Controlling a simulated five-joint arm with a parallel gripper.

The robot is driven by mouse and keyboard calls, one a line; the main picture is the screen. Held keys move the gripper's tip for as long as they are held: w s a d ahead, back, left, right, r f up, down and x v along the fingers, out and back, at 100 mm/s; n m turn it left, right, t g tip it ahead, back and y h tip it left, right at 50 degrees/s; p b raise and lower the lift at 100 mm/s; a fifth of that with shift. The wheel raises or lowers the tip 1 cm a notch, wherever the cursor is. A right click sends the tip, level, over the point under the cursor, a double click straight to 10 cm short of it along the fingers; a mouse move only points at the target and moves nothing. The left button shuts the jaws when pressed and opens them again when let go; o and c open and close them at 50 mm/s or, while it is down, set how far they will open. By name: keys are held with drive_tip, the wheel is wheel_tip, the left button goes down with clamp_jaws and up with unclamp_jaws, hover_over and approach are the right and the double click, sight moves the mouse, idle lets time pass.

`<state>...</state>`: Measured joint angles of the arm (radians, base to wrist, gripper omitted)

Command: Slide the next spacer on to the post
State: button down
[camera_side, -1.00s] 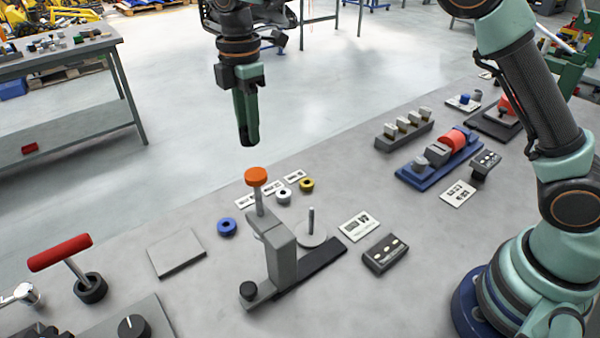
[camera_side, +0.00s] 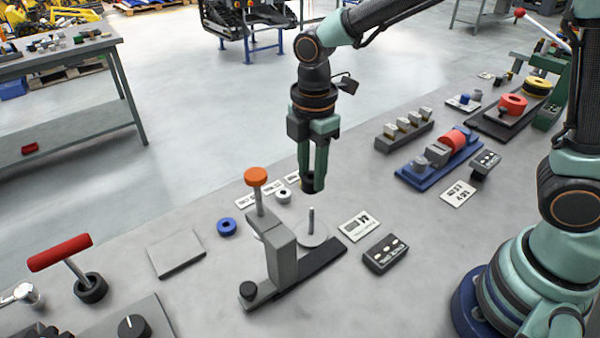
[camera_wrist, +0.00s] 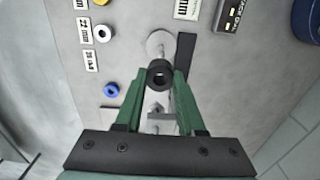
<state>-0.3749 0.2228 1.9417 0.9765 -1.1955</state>
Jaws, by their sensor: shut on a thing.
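My gripper (camera_side: 312,187) is shut on a black ring-shaped spacer (camera_wrist: 160,75), whose hole faces the wrist camera. The spacer is held in the air between the green fingertips, apart from the post. The thin grey post (camera_side: 311,220) stands upright on a round pale base (camera_side: 313,238), below my gripper in the side view. In the wrist view the base (camera_wrist: 158,40) lies just beyond the held spacer. A blue spacer (camera_side: 227,226) and a white spacer (camera_side: 283,196) lie on the table. The spot where the yellow spacer lay is mostly hidden behind my fingers.
A grey stand with an orange knob (camera_side: 256,177) rises close beside the post. Printed cards (camera_side: 358,225) and a dark box (camera_side: 385,254) lie to the right. A blue fixture (camera_side: 440,158) stands farther right. A flat grey plate (camera_side: 177,253) lies left, with bare table around it.

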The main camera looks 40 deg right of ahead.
sight(312, 208)
drive_tip(key=shift+s+d+f, duration=0.1)
drive_tip(key=shift+s+f, duration=0.1)
drive_tip(key=shift+f, duration=1.8)
drive_tip(key=shift+f, duration=1.4)
idle(1.6)
drive_tip(key=shift+c, duration=2.2)
unclamp_jaws()
drive_tip(key=o, duration=0.4)
drive_tip(key=shift+o, duration=0.2)
drive_tip(key=shift+r, duration=0.1)
